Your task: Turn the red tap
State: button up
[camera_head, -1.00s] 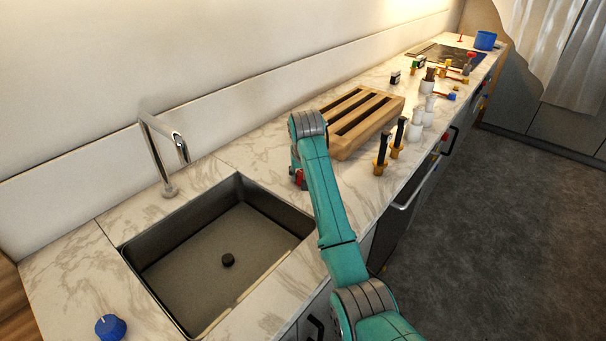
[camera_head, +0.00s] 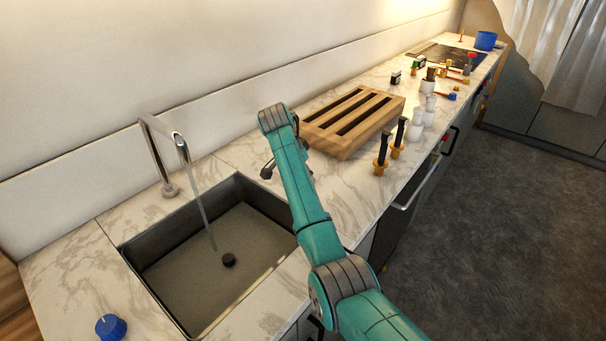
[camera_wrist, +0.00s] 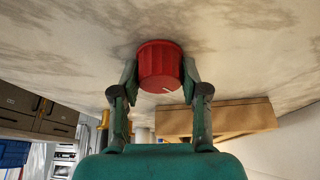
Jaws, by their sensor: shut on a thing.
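The red tap (camera_wrist: 160,66) is a round ribbed knob with a white mark, seen in the wrist view on the marble counter. My gripper (camera_wrist: 160,75) is shut on it, one finger on each side. In the head view my arm hides the red tap, and only part of my gripper (camera_head: 268,170) shows beside the arm. Water (camera_head: 203,208) runs from the chrome faucet (camera_head: 160,150) into the dark sink (camera_head: 170,265).
A blue knob (camera_head: 111,327) sits at the sink's near left. A slotted wooden rack (camera_head: 352,122) stands right of my arm. Black-handled tools (camera_head: 381,150), white cups (camera_head: 416,128) and a blue container (camera_head: 485,40) stand farther along the counter.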

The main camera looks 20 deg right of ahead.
jog(key=m+g, duration=0.2)
jog(key=m, duration=0.4)
jog(key=shift+w, duration=0.1)
dwell(0.5)
jog(key=o, duration=1.1)
jog(key=shift+h, duration=0.3)
jog(key=shift+o, duration=0.2)
jog(key=v, duration=0.7)
jog(key=shift+r, duration=0.25)
jog(key=shift+w+a, duration=0.1)
jog(key=shift+w, duration=0.05)
